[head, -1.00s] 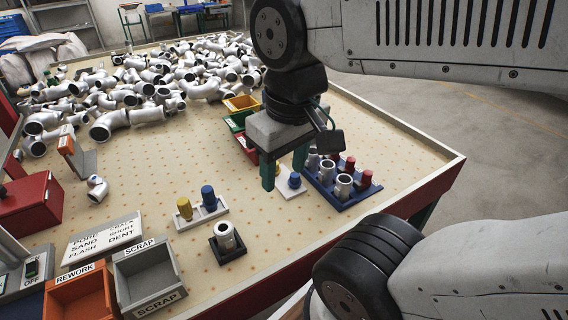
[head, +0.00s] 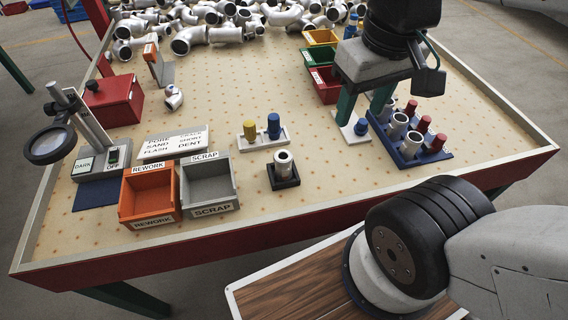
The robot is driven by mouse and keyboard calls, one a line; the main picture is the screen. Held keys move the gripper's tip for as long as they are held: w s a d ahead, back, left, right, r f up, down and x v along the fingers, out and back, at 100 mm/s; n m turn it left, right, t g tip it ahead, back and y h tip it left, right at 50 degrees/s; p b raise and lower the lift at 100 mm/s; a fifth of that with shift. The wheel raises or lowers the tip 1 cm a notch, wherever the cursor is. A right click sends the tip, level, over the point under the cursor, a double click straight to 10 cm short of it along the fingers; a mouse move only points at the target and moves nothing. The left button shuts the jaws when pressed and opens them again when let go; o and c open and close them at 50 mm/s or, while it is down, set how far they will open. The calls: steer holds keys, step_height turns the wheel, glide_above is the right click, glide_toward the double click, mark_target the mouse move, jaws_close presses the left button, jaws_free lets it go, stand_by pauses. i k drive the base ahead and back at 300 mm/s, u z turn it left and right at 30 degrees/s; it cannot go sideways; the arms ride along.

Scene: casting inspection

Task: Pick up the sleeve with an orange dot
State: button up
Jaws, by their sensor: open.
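Several grey metal sleeves are in view. Another sleeve (head: 283,164) stands upright in a small black block at the front middle. I cannot make out an orange dot on any sleeve. The fingers partly hide that plate.
A white holder with yellow and blue plugs (head: 274,126) is behind the black block. Orange rework (head: 150,220) and grey scrap (head: 236,196) bins stand front left. Yellow, green and red bins (head: 326,86) are behind my gripper. Pipe fittings (head: 212,36) crowd the back. The table's middle is clear.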

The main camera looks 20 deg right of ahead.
mark_target(283, 158)
steer(key=k, duration=0.5)
steer(key=z, duration=3.5)
steer(key=k, duration=2.15)
steer(key=u, duration=1.95)
